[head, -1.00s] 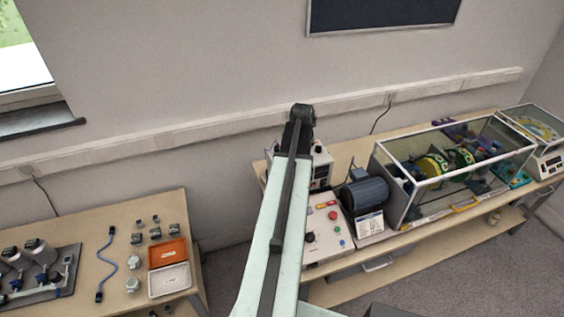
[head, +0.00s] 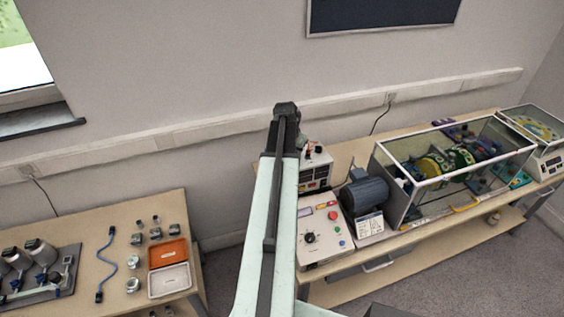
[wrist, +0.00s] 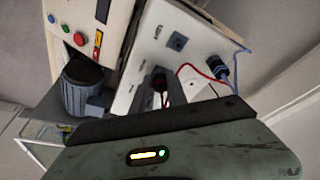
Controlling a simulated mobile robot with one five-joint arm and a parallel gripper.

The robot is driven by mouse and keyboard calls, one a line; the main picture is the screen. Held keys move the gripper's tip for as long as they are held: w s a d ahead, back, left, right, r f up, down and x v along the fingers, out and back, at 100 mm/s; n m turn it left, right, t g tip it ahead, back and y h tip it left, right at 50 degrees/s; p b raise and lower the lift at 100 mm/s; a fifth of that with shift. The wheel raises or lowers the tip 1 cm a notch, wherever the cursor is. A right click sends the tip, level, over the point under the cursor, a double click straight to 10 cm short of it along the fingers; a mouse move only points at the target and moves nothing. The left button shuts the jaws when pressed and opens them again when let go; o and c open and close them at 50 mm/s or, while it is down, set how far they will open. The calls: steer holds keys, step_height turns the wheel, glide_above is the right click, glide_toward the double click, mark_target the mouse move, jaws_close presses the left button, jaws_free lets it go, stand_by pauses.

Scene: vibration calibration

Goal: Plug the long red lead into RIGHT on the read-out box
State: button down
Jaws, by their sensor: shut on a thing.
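In the wrist view my gripper (wrist: 161,85) is shut on a small dark plug with a red part (wrist: 160,98); I take it for an end of the red lead. A thin red lead (wrist: 198,72) curves from near the fingers toward a dark blue cylindrical part (wrist: 217,66). A white box (wrist: 150,52) with a dark square fitting lies just beyond the fingers; it seems to be the white-topped box (head: 316,168) behind the control box in the head view. No RIGHT label is readable. My arm hides the gripper and lead in the head view.
The control box (head: 322,228) with coloured buttons and the blue-grey motor (head: 365,190) stand on the right bench. A glass-sided enclosure (head: 450,165) is farther right. The left table (head: 120,255) holds a blue cable, small parts and an orange-lidded case. Floor shows between the benches.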

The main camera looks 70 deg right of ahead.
steer(key=m+g, duration=0.1)
steer(key=m, duration=0.2)
steer(key=shift+w+d, duration=0.15)
steer(key=shift+m+y, duration=0.3)
steer(key=shift+m, duration=0.2)
steer(key=shift+m+g, duration=0.3)
steer(key=shift+m, duration=0.7)
steer(key=c, duration=1.3)
jaws_free()
steer(key=shift+o, duration=0.2)
steer(key=shift+r, duration=0.15)
steer(key=shift+p+v, duration=2.4)
